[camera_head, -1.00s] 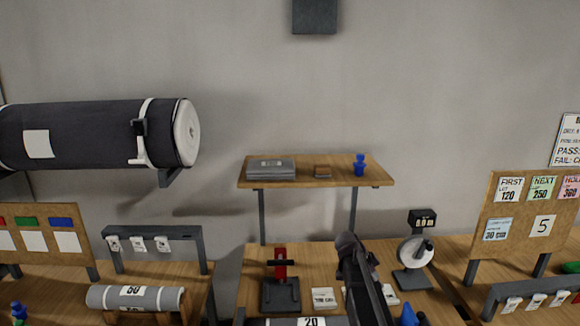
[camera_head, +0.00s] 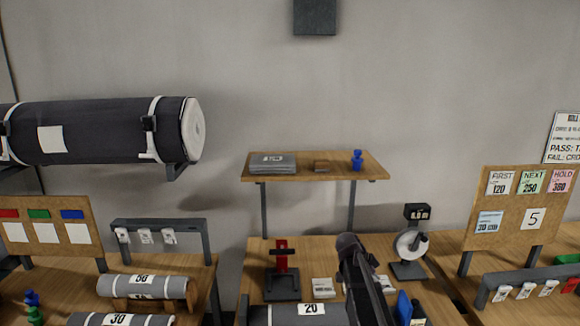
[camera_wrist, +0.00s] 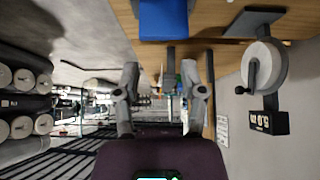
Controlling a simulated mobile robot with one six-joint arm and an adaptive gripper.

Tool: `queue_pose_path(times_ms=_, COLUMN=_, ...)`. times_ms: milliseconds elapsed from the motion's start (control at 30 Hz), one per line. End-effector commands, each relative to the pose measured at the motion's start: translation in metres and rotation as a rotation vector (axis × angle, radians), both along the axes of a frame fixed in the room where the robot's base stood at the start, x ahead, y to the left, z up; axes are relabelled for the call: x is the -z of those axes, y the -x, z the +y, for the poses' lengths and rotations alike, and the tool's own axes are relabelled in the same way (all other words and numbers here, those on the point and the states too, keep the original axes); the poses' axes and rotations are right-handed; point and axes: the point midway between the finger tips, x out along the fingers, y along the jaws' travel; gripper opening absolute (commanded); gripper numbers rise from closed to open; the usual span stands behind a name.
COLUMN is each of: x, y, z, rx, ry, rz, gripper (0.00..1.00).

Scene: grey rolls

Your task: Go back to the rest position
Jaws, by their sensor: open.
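My gripper (camera_wrist: 160,72) is open in the wrist view, with its two grey fingers apart and no object held between them. Beyond the fingers the wrist view shows the room, with the workbench edge along the top. In the head view my dark arm rises over the middle bench, right of the roll labelled 20 (camera_head: 285,315); the fingers cannot be made out there.
A blue block (camera_wrist: 163,20) and a white dial device (camera_wrist: 263,68) are near the gripper in the wrist view. A red-posted stand (camera_head: 281,268) is left of my arm.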

Motion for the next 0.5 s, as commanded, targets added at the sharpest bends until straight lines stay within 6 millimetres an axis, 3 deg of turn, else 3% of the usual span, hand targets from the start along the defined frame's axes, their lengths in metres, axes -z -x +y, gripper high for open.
queue_pose_path(times_ms=500, x=0.027, y=0.045, z=0.016, rx=-0.221, ry=-0.106, rz=0.151, gripper=0.53)
